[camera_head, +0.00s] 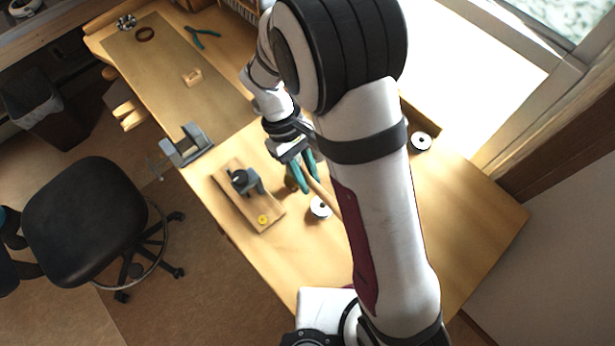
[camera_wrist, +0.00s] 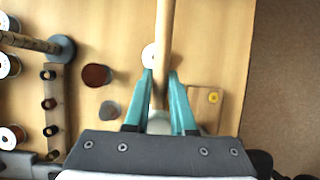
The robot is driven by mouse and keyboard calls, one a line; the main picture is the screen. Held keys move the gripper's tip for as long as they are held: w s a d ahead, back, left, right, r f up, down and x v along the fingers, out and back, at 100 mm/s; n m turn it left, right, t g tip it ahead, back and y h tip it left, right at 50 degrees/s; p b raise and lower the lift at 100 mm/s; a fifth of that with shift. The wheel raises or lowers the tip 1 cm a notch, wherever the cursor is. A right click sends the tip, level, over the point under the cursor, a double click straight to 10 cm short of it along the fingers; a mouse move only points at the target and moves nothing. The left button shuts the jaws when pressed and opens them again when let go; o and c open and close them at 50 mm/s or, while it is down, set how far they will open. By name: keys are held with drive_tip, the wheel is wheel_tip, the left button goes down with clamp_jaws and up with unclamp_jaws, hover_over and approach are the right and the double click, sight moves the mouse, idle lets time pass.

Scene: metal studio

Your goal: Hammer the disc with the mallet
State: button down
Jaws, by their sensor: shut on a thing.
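My gripper (camera_head: 302,172) has teal fingers and is shut on the mallet's wooden handle (camera_wrist: 164,50). In the wrist view the handle runs up out of the frame from between the fingers (camera_wrist: 160,95). The mallet's head is not clear; a brownish shape (camera_head: 292,183) shows beside the fingers in the head view. A small yellow disc (camera_head: 264,219) lies near the front end of a wooden board (camera_head: 248,208). The disc also shows in the wrist view (camera_wrist: 214,97), right of the fingers. My gripper is above the bench, apart from the disc.
A dark grey clamp-like tool (camera_head: 246,181) stands on the board near the disc. A grey vise (camera_head: 187,145) is at the bench edge. A peg rack (camera_wrist: 52,110) shows at left.

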drive_tip(key=shift+r, duration=0.25)
drive_tip(key=shift+g+h, duration=0.3)
drive_tip(key=shift+w+a+r, duration=0.1)
drive_tip(key=shift+a+r, duration=0.2)
drive_tip(key=shift+r, duration=0.1)
wheel_tip(320, 180, down, 4)
drive_tip(key=shift+f, duration=0.4)
wheel_tip(320, 180, up, 4)
drive_tip(key=shift+f, duration=0.1)
drive_tip(key=shift+s+d+r, duration=0.2)
drive_tip(key=shift+s+r, duration=0.05)
drive_tip(key=shift+r, duration=0.15)
drive_tip(key=shift+f, duration=0.4)
wheel_tip(320, 180, down, 4)
drive_tip(key=shift+f, duration=0.1)
wheel_tip(320, 180, up, 10)
drive_tip(key=shift+r, duration=0.1)
